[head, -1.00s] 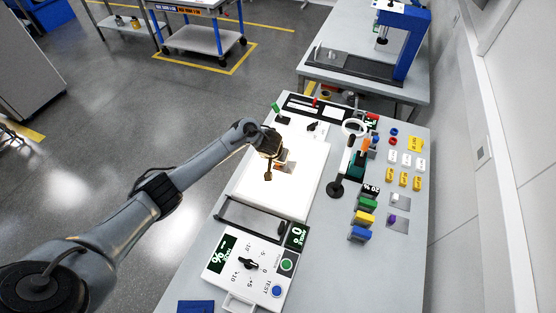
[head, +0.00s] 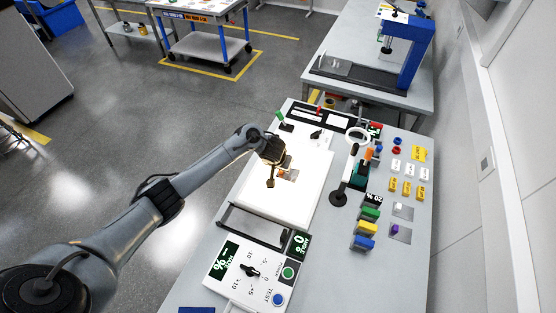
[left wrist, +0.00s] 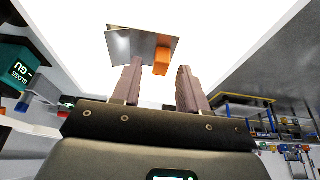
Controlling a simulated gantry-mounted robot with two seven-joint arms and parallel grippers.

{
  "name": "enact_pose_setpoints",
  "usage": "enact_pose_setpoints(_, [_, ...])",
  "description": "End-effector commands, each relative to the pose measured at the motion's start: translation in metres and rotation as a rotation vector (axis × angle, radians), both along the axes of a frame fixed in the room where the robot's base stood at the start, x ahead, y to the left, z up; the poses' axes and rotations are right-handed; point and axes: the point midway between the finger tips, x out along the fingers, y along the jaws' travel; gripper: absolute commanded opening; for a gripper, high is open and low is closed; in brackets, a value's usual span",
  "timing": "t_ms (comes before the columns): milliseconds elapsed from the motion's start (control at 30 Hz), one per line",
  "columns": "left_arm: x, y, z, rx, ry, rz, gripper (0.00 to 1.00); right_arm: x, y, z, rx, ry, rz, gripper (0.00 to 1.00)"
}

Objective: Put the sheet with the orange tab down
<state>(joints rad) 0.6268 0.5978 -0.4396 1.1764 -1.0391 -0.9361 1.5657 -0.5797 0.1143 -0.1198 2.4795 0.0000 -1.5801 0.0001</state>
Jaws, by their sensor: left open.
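The small grey sheet (left wrist: 138,46) with its orange tab (left wrist: 162,60) shows in the left wrist view against the bright white light panel (left wrist: 235,60). The sheet also shows in the head view (head: 291,175) over the panel (head: 310,197), beside the gripper. My left gripper (left wrist: 157,70) is open. The tab is between the two fingers in the picture, nearer the left one, which overlaps the sheet's lower edge. I cannot tell whether the fingers touch the tab. In the head view my left gripper (head: 271,182) is low over the panel. My right gripper is not in view.
A control box (head: 245,268) with a dial and buttons stands at the panel's near end. A ring magnifier (head: 358,137) and a teal gloss meter (head: 355,175) stand right of the panel. Coloured blocks (head: 370,214) and labels line the table's right side.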

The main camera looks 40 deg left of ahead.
Motion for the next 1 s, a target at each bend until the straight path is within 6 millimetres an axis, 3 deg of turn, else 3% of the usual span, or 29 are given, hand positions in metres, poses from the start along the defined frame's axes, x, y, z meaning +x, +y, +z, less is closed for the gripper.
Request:
enact_pose_setpoints(400, [-0.027,-0.009,0.073,0.001,-0.002,0.0,0.43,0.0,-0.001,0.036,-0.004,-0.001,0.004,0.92])
enact_pose_setpoints(600, [-0.036,-0.011,0.094,0.0,-0.001,0.0,0.43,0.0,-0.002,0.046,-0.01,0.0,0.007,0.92])
enact_pose_setpoints(833, [-0.042,-0.019,0.096,0.006,-0.006,-0.02,0.43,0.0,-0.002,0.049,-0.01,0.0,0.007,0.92])
enact_pose_setpoints(1000, [-0.057,-0.059,0.073,0.032,-0.037,-0.133,0.43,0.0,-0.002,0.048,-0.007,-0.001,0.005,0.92])
